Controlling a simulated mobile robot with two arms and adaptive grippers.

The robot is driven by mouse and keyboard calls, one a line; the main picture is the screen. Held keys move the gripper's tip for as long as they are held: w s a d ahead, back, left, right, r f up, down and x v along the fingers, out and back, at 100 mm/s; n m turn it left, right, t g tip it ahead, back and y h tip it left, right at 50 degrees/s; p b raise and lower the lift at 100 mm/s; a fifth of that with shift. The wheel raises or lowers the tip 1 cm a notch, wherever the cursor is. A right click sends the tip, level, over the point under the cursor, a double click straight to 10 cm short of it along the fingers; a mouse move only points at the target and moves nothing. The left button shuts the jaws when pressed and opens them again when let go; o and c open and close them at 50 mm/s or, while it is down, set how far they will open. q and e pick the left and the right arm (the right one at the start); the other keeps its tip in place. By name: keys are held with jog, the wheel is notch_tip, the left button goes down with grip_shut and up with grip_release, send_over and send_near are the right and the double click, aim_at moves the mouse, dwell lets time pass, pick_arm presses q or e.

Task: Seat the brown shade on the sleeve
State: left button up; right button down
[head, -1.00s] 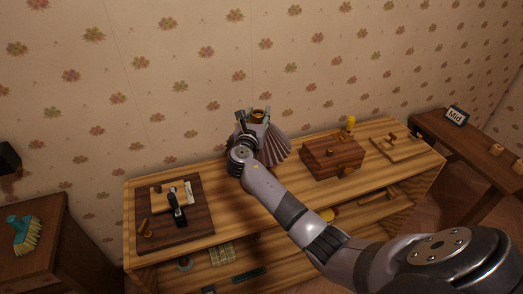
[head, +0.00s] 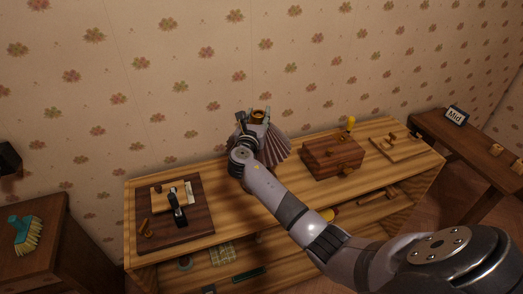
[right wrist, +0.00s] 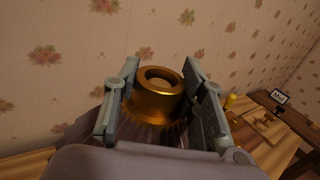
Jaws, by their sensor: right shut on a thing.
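The brown pleated shade (head: 276,147) is at the back of the wooden shelf unit, partly hidden behind my right gripper (head: 252,118). A brass collar tops the shade; in the right wrist view the collar (right wrist: 158,97) sits between the two fingers of my right gripper (right wrist: 160,92), which is shut on the shade. The sleeve is not visible; I cannot tell whether the shade rests on anything below. My left gripper is not in view.
A brown wooden box (head: 332,156) with a yellow knob stands right of the shade. A dark board (head: 200,228) with a clamp lies at the left of the shelf top (head: 230,185). A light board (head: 398,146) lies at the right. A brush (head: 24,235) rests on the left cabinet.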

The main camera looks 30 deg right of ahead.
aim_at(257, 121)
jog(key=shift+f, duration=0.4)
jog(key=shift+f, duration=0.1)
dwell(1.2)
jog(key=c, duration=1.2)
grip_release()
jog(key=shift+s+a, duration=0.15)
jog(key=shift+s, duration=0.05)
jog(key=shift+s+a+p, duration=0.25)
jog(key=shift+a+p, duration=0.05)
jog(key=shift+p, duration=0.2)
jog(key=shift+p+v, duration=0.75)
jog(key=shift+v, duration=0.45)
jog(key=shift+o, duration=0.4)
